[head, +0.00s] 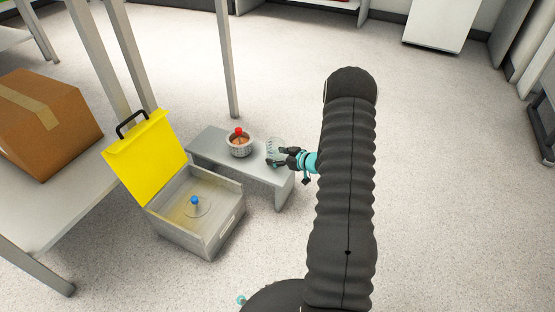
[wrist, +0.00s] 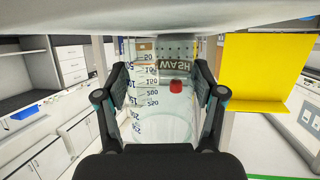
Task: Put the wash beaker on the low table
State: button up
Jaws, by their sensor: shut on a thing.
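The clear wash beaker (head: 274,150) is in my gripper (head: 283,157), above the right end of the low grey table (head: 262,171) in the head view. In the wrist view, which is upside down, the beaker (wrist: 155,112) shows its markings and the word WASH between the two fingers of my gripper (wrist: 160,78). The gripper is shut on the beaker's sides. The beaker looks upright. Its base lies close to a pale surface at the picture's top; I cannot tell whether it touches the table.
A round basket (head: 239,151) with a red-topped item stands on the table, left of the beaker. A grey box (head: 212,240) with an open yellow lid (head: 147,155) stands in front, holding a blue-topped vessel. A cardboard box (head: 42,120) sits on the left bench. Floor at right is clear.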

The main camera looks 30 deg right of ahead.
jog(key=shift+f, duration=0.4)
jog(key=shift+f, duration=0.15)
jog(key=o, duration=1.3)
